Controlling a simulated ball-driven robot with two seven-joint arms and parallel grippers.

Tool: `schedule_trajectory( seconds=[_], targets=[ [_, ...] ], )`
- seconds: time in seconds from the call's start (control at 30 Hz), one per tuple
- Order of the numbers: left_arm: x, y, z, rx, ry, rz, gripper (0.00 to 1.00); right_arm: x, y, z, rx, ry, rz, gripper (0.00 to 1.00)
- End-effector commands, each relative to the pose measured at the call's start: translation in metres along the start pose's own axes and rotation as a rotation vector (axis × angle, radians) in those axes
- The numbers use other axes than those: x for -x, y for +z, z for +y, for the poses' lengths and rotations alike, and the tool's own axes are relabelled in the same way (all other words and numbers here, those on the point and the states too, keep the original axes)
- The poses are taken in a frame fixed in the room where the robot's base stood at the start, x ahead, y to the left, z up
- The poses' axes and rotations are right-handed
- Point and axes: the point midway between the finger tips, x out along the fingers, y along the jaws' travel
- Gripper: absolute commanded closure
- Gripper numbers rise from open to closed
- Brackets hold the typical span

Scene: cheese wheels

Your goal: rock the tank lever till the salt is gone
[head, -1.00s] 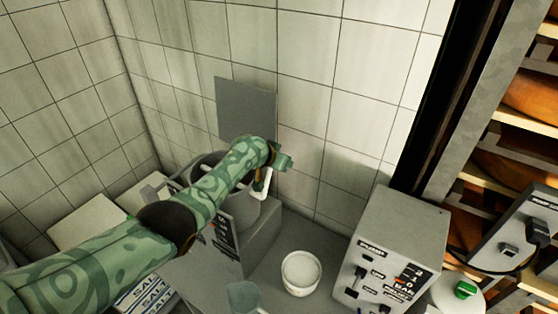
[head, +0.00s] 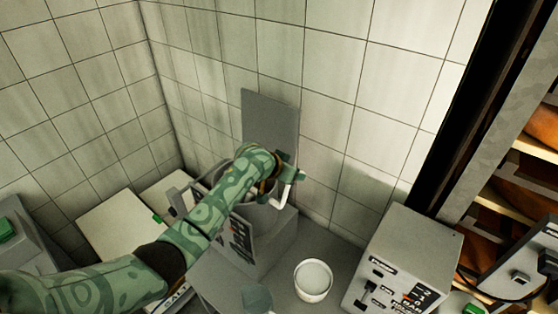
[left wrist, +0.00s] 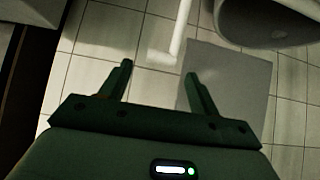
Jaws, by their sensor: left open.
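The grey tank (head: 267,218) stands on a grey housing against the tiled wall. My left arm crosses in front of its mouth, so I cannot see any salt inside. A bent white lever (head: 285,194) shows at the tank's right side, just below my left gripper (head: 291,172). In the left wrist view, the lever (left wrist: 179,32) hangs beyond the fingertips, and the tank's dark rim is at upper right. My left gripper (left wrist: 158,80) is open, with nothing between its fingers. My right gripper is out of view.
A white tub (head: 313,279) with pale contents stands right of the tank. A grey control box (head: 408,258) stands further right, beside a rack of cheese wheels (head: 530,185). A grey panel (head: 270,115) is on the wall behind. Salt bags lie partly hidden below my left arm.

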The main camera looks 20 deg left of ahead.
Motion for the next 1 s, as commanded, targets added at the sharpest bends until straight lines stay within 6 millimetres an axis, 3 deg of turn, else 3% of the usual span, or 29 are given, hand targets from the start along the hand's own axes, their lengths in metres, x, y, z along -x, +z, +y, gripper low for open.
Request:
schedule_trajectory(
  seconds=[0.2, 0.4, 0.93, 1.0],
  targets=[
    [0.046, 0.0, 0.001, -0.001, 0.001, 0.001, 0.38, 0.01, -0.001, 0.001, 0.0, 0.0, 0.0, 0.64],
    [0.066, 0.0, 0.002, -0.002, 0.002, -0.001, 0.38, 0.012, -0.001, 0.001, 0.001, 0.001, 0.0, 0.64],
    [0.069, 0.0, 0.002, -0.001, 0.002, -0.001, 0.38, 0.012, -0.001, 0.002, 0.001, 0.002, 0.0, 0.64],
    [0.069, 0.003, 0.002, -0.004, 0.0, -0.003, 0.38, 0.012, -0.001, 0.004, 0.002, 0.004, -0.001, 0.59]
  ],
)
